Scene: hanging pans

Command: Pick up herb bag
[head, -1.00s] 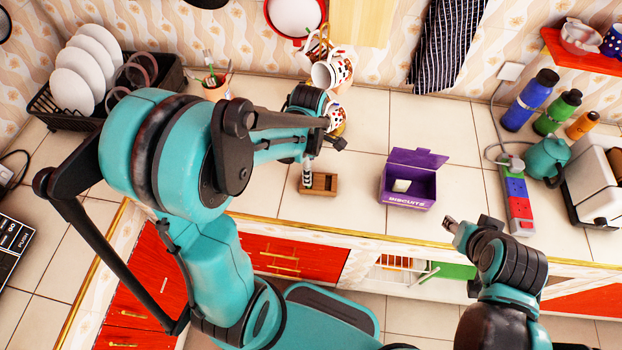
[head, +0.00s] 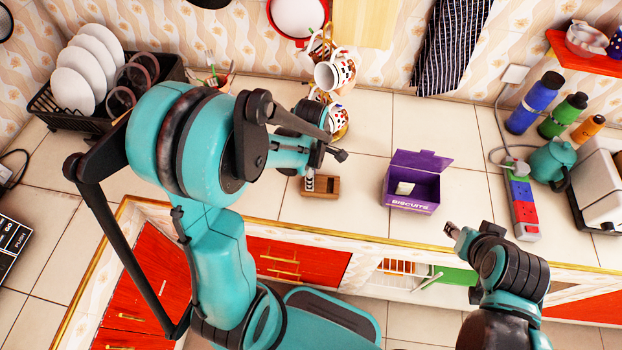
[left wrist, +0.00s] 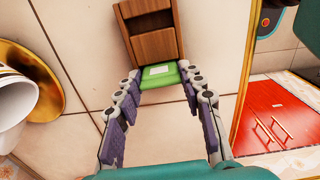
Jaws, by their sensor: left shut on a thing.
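The herb bag, a small green packet with a white label (left wrist: 160,75), shows in the left wrist view at the end of a wooden box (left wrist: 150,38). My left gripper (left wrist: 160,82) is shut on the bag, with a purple-padded finger at each side of it. In the head view the wooden box (head: 327,187) sits on the tiled counter, and my left gripper (head: 310,182) reaches down at its left part. The bag is hidden there. My right gripper (head: 449,229) is in front of the counter's edge, apart from everything; its jaw opening is unclear.
A purple biscuits box (head: 411,190) stands open to the right of the wooden box. Mugs hang on a stand (head: 334,72) behind my left gripper. A power strip (head: 522,208), bottles and a teapot (head: 547,162) are at the right. A dish rack (head: 62,118) is at the left.

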